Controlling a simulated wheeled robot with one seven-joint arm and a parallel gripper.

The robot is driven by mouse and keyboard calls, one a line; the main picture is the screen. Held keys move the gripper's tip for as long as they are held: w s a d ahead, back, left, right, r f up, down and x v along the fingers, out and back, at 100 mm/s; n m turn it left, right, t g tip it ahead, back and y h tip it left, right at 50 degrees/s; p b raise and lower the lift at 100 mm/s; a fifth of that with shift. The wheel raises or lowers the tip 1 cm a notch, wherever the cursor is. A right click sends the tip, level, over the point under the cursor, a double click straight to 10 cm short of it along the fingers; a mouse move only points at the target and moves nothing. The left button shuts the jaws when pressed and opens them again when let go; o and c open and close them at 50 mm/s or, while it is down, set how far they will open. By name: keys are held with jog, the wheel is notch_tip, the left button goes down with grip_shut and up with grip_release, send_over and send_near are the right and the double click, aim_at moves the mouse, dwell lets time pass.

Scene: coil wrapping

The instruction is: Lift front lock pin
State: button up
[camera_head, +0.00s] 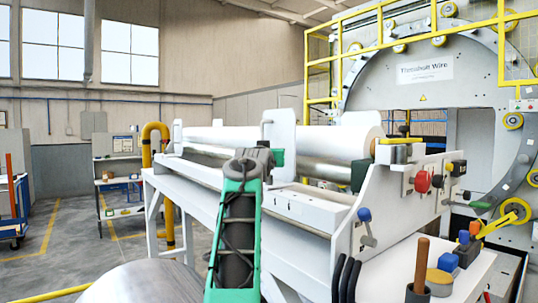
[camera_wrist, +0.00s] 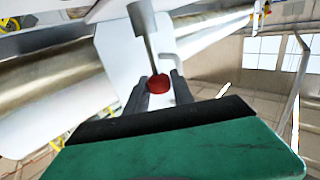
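In the wrist view a red knob (camera_wrist: 158,84) sits between the two dark fingers of my gripper (camera_wrist: 159,90). The fingers are close together and appear to touch it on both sides. A grey rod with a thicker cylinder (camera_wrist: 143,18) runs up from the knob, in front of a white plate (camera_wrist: 115,45). In the head view my arm hides the gripper and this knob. The upright white plate (camera_head: 280,135) stands on the machine just behind my arm.
A pale roll (camera_head: 330,138) lies along the white machine frame (camera_head: 285,203). A red knob (camera_head: 422,183), a black knob (camera_head: 459,168) and a blue-topped lever (camera_head: 365,215) are on its right end. A tool shelf (camera_head: 435,278) stands at the front right. Floor at the left is open.

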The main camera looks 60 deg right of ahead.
grip_shut()
jog(key=shift+r, duration=0.1)
dwell(0.9)
